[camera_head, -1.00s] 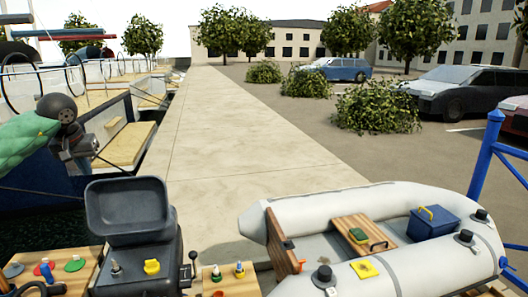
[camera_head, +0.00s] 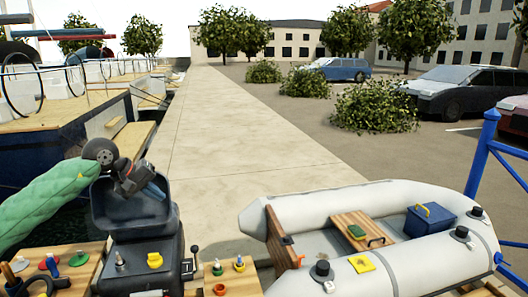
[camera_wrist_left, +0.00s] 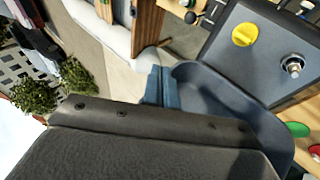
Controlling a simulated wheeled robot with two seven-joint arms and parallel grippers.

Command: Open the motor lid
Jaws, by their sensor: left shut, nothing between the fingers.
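The motor lid (camera_head: 112,213) is a dark grey shallow cover. It stands raised at the back of the dark motor housing (camera_head: 172,252), its hollow side toward me. A yellow cap (camera_head: 155,260) and a metal fitting (camera_head: 120,261) show on the uncovered motor top. My left gripper (camera_head: 154,190) is shut and empty at the upper part of the lid, overlapping it in the head view. In the left wrist view, the bluish fingers (camera_wrist_left: 160,86) are beside the lid's rim (camera_wrist_left: 190,68); whether they touch is unclear. My right gripper is not in view.
A grey inflatable boat (camera_head: 330,200) with a blue box (camera_head: 431,221) lies to the right. Wooden panels with small fittings (camera_head: 227,280) flank the motor, and a lever (camera_head: 194,250) stands at its right side. The paved quay (camera_head: 235,130) behind is clear.

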